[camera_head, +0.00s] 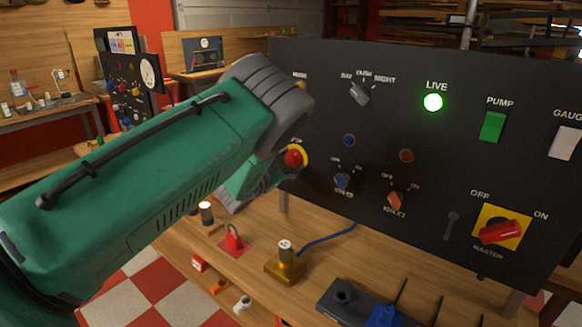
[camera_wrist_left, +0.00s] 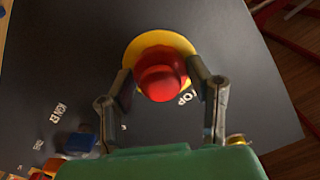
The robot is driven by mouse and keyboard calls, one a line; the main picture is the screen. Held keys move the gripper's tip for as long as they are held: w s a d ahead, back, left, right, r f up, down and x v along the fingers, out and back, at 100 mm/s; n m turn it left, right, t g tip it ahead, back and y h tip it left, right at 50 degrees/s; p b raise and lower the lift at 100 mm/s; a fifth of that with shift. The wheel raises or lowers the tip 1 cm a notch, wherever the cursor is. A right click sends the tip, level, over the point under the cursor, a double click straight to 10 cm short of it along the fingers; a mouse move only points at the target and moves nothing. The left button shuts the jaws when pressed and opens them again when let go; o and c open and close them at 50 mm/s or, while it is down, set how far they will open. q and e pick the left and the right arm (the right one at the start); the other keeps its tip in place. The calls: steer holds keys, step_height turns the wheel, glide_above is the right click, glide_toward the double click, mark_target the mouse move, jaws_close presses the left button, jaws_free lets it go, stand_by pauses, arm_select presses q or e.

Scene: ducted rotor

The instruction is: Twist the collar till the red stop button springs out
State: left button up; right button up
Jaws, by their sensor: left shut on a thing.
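The red stop button (camera_head: 294,157) sits on the black panel, on a yellow disc (camera_head: 304,153), just past my left wrist. In the left wrist view the round red button cap (camera_wrist_left: 160,84) stands in front of a wider red collar (camera_wrist_left: 158,56), with the yellow disc (camera_wrist_left: 133,48) behind and the word STOP partly hidden. My left gripper (camera_wrist_left: 161,80) has one finger on each side and is shut on the collar. In the head view my left forearm and wrist hide most of the gripper (camera_head: 285,171). My right gripper is not in view.
The panel (camera_head: 330,130) also carries a lit green LIVE lamp (camera_head: 433,102), a green PUMP switch (camera_head: 492,127), blue and orange ignition knobs and a red MASTER switch (camera_head: 500,232).

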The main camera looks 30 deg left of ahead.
arm_select(q)
steer(key=shift+f+m+b, duration=0.15)
steer(key=shift+m+b, duration=0.55)
steer(key=shift+m, duration=0.5)
steer(key=o, duration=1.1)
steer(key=shift+o, duration=0.2)
steer(key=shift+s, duration=0.15)
steer(key=s, duration=1.1)
steer(key=shift+s+a, duration=0.25)
steer(key=shift+a, duration=0.2)
